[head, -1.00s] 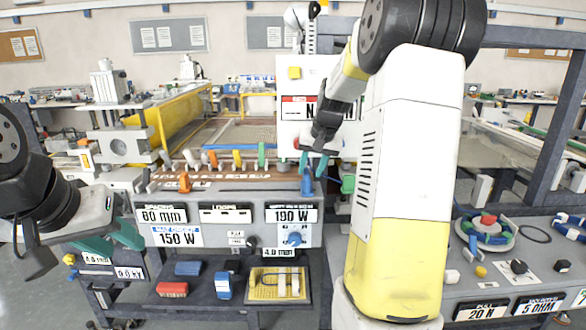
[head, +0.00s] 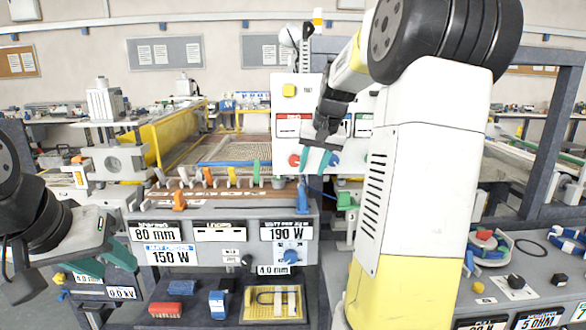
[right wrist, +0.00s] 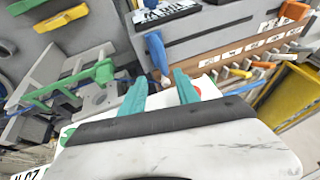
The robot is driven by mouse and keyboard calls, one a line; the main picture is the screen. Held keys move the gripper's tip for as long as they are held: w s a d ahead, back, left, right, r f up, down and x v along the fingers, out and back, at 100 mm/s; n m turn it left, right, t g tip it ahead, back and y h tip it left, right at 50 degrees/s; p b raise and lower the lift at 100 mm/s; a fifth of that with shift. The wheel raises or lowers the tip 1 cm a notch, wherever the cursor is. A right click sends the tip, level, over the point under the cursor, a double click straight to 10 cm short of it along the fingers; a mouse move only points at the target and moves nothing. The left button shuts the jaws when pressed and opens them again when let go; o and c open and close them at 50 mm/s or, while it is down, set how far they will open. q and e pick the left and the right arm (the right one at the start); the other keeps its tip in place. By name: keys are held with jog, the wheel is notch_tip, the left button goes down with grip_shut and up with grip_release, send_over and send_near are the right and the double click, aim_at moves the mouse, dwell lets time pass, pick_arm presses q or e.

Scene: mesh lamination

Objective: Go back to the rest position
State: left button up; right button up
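My left gripper (head: 105,262) hangs at the lower left in the head view, its two teal fingers apart with nothing between them. It is in front of the left end of the machine panel. My right gripper (head: 318,160) is in front of the white panel with a red button, above the blue lever (head: 302,196). In the right wrist view its teal fingers (right wrist: 160,90) are apart and empty. The blue lever (right wrist: 157,52) shows beyond the fingertips there, apparently untouched.
The machine front (head: 215,245) carries labels such as 80 mm, 150 W and 190 W. Orange, yellow and green levers (head: 232,176) line its top. Below, a shelf holds red and blue blocks and a yellow tray (head: 250,304). A side console (head: 510,262) stands right.

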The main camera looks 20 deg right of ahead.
jog(key=s+a+n, duration=0.1)
jog(key=s+a, duration=0.4)
jog(key=s, duration=0.3)
jog(key=s+a+f+n+y, duration=0.1)
jog(key=s+a, duration=0.4)
jog(key=s, duration=0.4)
jog(key=s+a+f+n+t, duration=0.1)
jog(key=s+a+n, duration=0.1)
jog(key=s+a, duration=0.3)
jog(key=s, duration=0.4)
jog(key=shift+a, duration=0.15)
